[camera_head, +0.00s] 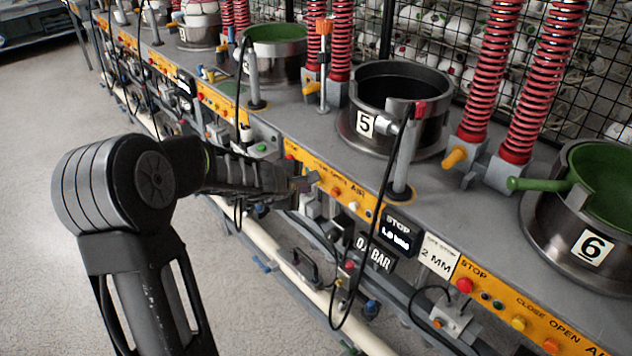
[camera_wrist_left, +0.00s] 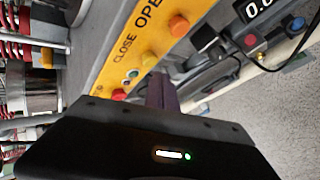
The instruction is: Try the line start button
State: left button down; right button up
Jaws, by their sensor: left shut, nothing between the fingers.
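My left gripper (camera_head: 306,183) reaches in from the left and is shut and empty, its tips close to the yellow control strip (camera_head: 330,178) below press 5. The wrist view shows the shut fingers (camera_wrist_left: 162,90) by the strip, near a yellow button (camera_wrist_left: 149,60). An orange button (camera_wrist_left: 179,25) and a red button (camera_wrist_left: 119,95) are on the same strip. I cannot tell whether the tips touch anything. A green button (camera_head: 262,147) sits on a small box behind my left wrist. I cannot tell which button is line start. My right gripper is out of view.
Press pot 5 (camera_head: 362,124) and pot 6 (camera_head: 592,247) stand on the grey bench, with red springs (camera_head: 487,70) behind. A black cable (camera_head: 375,230) hangs in front of the strip. A red stop button (camera_head: 465,285) is at right. Floor at left is clear.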

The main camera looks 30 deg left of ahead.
pick_arm(q)
jog(key=shift+w, duration=0.2)
dwell(0.6)
jog(key=shift+w+d, duration=0.1)
jog(key=shift+w, duration=0.15)
jog(key=shift+w+d, duration=0.15)
jog(key=shift+w, duration=0.3)
dwell(0.8)
jog(key=shift+s, duration=0.1)
jog(key=shift+s+a, duration=0.25)
jog(key=shift+s, duration=0.55)
jog(key=s, duration=0.2)
jog(key=s+a+b, duration=0.1)
jog(key=s, duration=0.1)
jog(key=shift+s+a, duration=0.2)
jog(key=shift+s, duration=0.2)
dwell(0.8)
